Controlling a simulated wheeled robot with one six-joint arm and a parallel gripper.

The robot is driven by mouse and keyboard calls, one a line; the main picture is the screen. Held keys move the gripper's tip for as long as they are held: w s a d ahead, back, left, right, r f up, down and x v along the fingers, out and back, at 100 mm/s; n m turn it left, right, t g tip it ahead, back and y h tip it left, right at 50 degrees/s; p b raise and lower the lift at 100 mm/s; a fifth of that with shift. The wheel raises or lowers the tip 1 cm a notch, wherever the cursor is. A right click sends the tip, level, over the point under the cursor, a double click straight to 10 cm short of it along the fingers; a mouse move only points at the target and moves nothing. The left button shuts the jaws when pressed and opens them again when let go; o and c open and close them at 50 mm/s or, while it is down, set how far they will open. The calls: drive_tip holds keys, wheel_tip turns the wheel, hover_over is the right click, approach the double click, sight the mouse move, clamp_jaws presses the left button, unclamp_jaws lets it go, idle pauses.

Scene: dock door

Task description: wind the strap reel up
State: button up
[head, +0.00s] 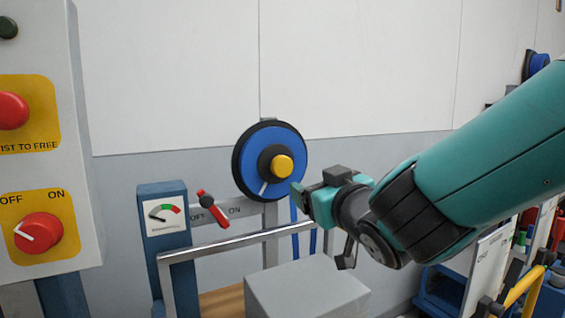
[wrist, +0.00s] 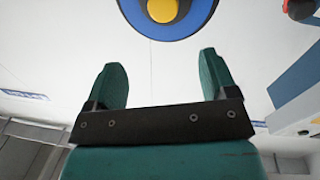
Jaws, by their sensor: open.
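The strap reel (head: 285,145) is a blue disc with a black rim, mounted on a grey post in front of the wall. A yellow knob (head: 282,166) on a dark hub is at its centre, with a white pointer line towards the lower left. Blue strap (head: 295,225) hangs below it. In the wrist view the reel (wrist: 195,22) and its yellow knob (wrist: 163,9) are at the top, cut by the edge, beyond the fingertips. My gripper (wrist: 165,75) is open and empty, its two green fingers apart. In the head view it is just right of the reel's lower edge; its fingertips are partly hidden there.
A metal rail (head: 235,242) runs below the reel. A grey box (head: 305,290) stands under my gripper. A blue post with a gauge (head: 165,215) and a red lever (head: 212,208) are left of the reel. A panel with red knobs (head: 38,233) is at far left.

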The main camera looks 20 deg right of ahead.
sight(283, 167)
drive_tip(key=w+p, duration=0.4)
drive_tip(key=w, duration=0.1)
drive_tip(key=w+a+p, duration=0.1)
drive_tip(key=w+p, duration=0.8)
drive_tip(key=w, duration=0.1)
drive_tip(key=shift+a+r, duration=0.15)
drive_tip(key=shift+a, duration=0.2)
drive_tip(key=shift+w+p, duration=0.3)
drive_tip(key=shift+w, duration=0.2)
drive_tip(key=c, duration=1.3)
drive_tip(key=shift+o, duration=0.2)
drive_tip(key=shift+a, duration=0.15)
